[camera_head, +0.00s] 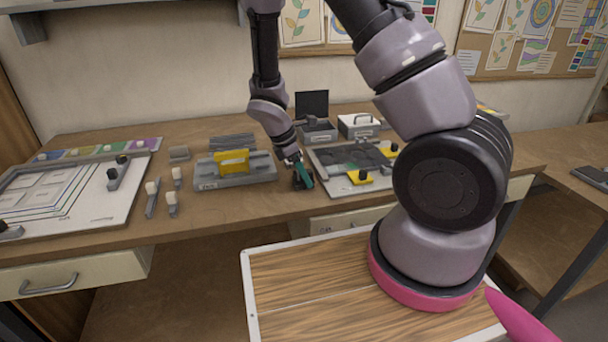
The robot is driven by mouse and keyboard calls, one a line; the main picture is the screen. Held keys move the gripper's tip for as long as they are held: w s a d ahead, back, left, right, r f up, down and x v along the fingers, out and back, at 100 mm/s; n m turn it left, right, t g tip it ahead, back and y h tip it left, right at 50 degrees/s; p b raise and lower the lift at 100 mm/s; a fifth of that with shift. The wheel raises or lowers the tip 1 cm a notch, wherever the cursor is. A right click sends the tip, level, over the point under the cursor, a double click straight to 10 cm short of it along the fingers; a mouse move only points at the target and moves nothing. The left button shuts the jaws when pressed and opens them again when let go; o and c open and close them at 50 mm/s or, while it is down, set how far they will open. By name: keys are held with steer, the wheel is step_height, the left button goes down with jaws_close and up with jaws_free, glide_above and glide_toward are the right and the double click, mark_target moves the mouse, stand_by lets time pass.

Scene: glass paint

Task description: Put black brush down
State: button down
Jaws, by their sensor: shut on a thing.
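My gripper (301,178) is low over the middle of the workbench (235,206), between the grey holder and the tray on the right. Its teal finger shows clearly, and it is shut on a small dark thing, seemingly the black brush (297,182). The brush is mostly hidden by the gripper, and I cannot tell whether it touches the bench top. The grey holder (205,184) with a yellow block (232,163) stands left of my gripper.
A white board (60,205) with a black-topped tool (116,174) lies at the left. Several white-topped tools (172,204) stand beside it. A tray (330,191) with dark pieces and yellow blocks (361,178) is close on the right. Bare bench lies in front of the holder.

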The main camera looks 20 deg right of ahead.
steer(key=shift+f, duration=0.1)
steer(key=shift+c, duration=1.5)
jaws_free()
steer(key=v, duration=1.2)
steer(key=s+d+r+m+t+y, duration=0.2)
steer(key=s+d+r+m, duration=0.1)
steer(key=s+r+m, duration=0.2)
steer(key=s+d+r+m+t+y, duration=0.2)
steer(key=s+d+r+m, duration=0.2)
steer(key=r+m, duration=0.5)
steer(key=s+d+r+m+t+y, duration=0.2)
steer(key=s+r+m, duration=0.3)
steer(key=r, duration=0.8)
steer(key=shift+s+d+r+m+t+y, duration=0.3)
steer(key=shift+d+m+t, duration=0.35)
steer(key=shift+m, duration=0.95)
